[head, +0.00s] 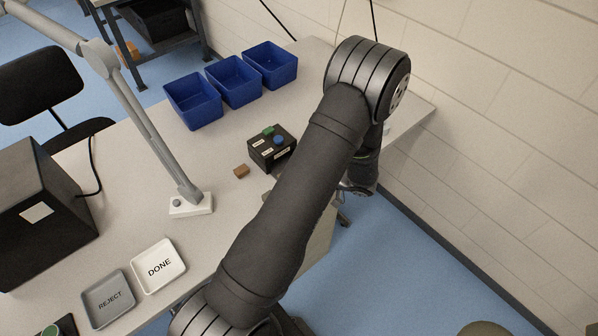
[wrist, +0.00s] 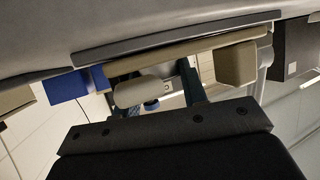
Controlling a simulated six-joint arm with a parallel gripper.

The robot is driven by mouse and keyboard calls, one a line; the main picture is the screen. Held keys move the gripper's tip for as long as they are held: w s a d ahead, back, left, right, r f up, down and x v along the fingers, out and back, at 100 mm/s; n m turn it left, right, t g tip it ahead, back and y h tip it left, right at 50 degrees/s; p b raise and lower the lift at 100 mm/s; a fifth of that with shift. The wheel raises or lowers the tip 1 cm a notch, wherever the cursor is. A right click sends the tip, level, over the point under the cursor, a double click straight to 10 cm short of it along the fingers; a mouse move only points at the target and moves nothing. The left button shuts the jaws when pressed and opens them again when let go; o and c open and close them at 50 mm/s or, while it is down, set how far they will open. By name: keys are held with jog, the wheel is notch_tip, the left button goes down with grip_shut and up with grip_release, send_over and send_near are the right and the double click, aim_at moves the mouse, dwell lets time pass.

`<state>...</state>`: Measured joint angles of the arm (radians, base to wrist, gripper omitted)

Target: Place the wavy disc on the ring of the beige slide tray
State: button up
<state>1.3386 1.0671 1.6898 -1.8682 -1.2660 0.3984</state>
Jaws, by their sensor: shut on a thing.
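My gripper (wrist: 150,88) shows its two dark fingers in the wrist view. They are shut on a pale rounded piece (wrist: 140,92). I cannot tell whether this piece is the wavy disc or a handle. A long beige bar (wrist: 185,45) and a beige block (wrist: 236,66) lie just beyond the fingers. They may be part of the beige slide tray, but no ring shows. In the head view my arm crosses the middle, and my gripper is at the table's right edge, mostly hidden behind it. No wavy disc can be made out there.
Blue bins (head: 233,80) stand at the back of the table. A black button box (head: 272,149), a small brown block (head: 241,171) and a lamp base (head: 190,204) stand left of my arm. REJECT (head: 108,318) and DONE (head: 158,288) trays lie in front. A wall is at right.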

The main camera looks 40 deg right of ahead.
jog(key=shift+f, duration=0.15)
jog(key=o, duration=1)
jog(key=shift+r, duration=0.25)
jog(key=v, duration=1.2)
jog(key=shift+f, duration=0.1)
